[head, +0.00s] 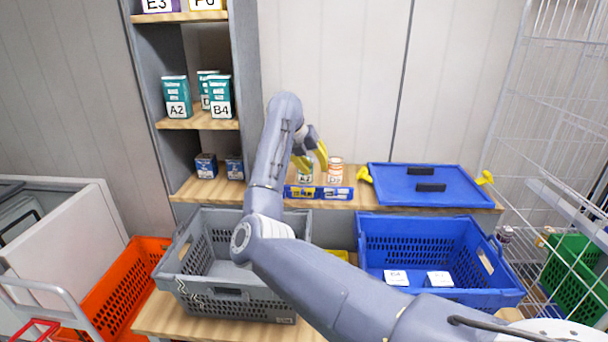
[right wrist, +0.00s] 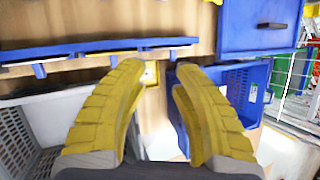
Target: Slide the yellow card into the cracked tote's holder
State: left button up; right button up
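The grey tote (head: 230,303) stands left of centre in the head view, with a jagged crack-like mark on its front left. In the right wrist view a small yellow piece (right wrist: 150,73) shows beyond the open fingertips. A yellow patch (head: 338,254) also shows behind my arm between the totes. I cannot tell whether either is the card. My left gripper is out of view.
A blue tote (head: 435,297) with white-labelled boxes stands right. A blue rack (head: 318,192) and two cans (head: 335,170) are on the shelf near my right gripper, beside a blue lid (head: 400,195). An orange tote (head: 125,285) and a wire cage (head: 560,120) flank the table.

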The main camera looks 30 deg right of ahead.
aim_at(302, 191)
jog(key=shift+w+a+f+n+t+y, duration=0.35)
jog(key=shift+w+f+y, duration=0.3)
jog(key=shift+f, duration=0.9)
jog(key=shift+w+a+f+n+t+y, duration=0.15)
jog(key=shift+w+a+f+y, duration=0.5)
jog(key=shift+f, duration=0.95)
jog(key=shift+w+a+f+n+t+y, duration=0.1)
jog(key=shift+w+a+f+t+y, duration=0.4)
jog(key=shift+f, duration=1.05)
jog(key=shift+d+y, duration=0.25)
jog(key=shift+y, duration=0.05)
grip_shut()
jog(key=shift+w+d+v, duration=0.1)
jog(key=shift+w+v, duration=0.1)
jog(key=shift+v, duration=1.25)
jog(key=shift+w+d+v, duration=0.1)
jog(key=shift+w+v, duration=0.1)
jog(key=shift+v, duration=1.3)
